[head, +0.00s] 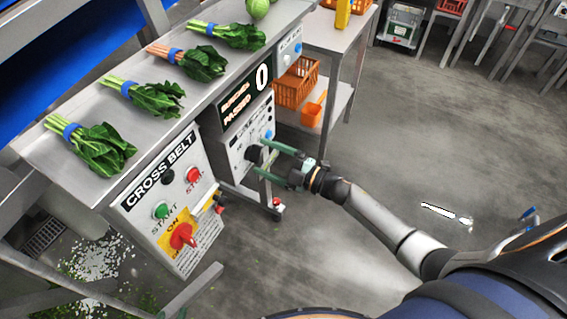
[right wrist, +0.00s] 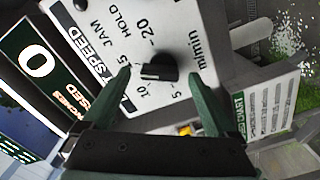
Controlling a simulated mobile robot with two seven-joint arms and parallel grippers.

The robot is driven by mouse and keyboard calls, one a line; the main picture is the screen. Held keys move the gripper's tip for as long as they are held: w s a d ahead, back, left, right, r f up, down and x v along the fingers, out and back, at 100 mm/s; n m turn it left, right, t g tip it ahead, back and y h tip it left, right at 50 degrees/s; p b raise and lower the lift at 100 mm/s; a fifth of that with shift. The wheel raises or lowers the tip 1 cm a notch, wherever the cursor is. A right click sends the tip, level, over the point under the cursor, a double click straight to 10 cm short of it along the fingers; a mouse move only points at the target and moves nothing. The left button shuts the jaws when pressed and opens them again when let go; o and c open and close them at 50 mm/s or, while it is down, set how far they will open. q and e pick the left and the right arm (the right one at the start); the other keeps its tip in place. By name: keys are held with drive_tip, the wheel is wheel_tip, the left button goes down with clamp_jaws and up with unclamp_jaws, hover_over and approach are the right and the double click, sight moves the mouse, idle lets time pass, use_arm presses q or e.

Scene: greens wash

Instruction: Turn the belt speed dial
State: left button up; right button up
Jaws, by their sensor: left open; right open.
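The belt speed dial (head: 252,153) is a black knob on a light panel below the PASSED display. It also shows in the right wrist view (right wrist: 160,67), inside a printed scale marked in m/min. Its white mark is at the knob's left side in that view. My right gripper (head: 261,157) is open, with its two green fingers pointing at the panel. In the right wrist view one fingertip is on each side of the knob, with visible gaps. I cannot tell how deep the fingertips reach. My left gripper is not in view.
The CROSS BELT box (head: 167,204) with start and stop buttons and a red switch (head: 183,236) is left of the dial panel. Bunches of greens (head: 101,146) lie on the steel counter above. Orange baskets (head: 296,84) are behind. The floor at right is mostly open.

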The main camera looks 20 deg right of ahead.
drive_tip(key=v, duration=1.1)
drive_tip(key=shift+s+d, duration=0.25)
drive_tip(key=shift+s, duration=0.05)
drive_tip(key=shift+a, duration=0.1)
drive_tip(key=s+a+f+m+g+h+p, duration=0.2)
drive_tip(key=s+a+f+m+h, duration=0.1)
drive_tip(key=s+m, duration=0.4)
drive_tip(key=s+a+f+m+g+h+p, duration=0.2)
drive_tip(key=s+a+f+m+g+h, duration=0.1)
drive_tip(key=s+m, duration=0.5)
drive_tip(key=a+f+m+h, duration=0.1)
drive_tip(key=m+h, duration=0.1)
drive_tip(key=shift+s+a+m+h+p, duration=0.25)
drive_tip(key=shift+s+m+h+p, duration=0.05)
drive_tip(key=shift+h+p, duration=0.1)
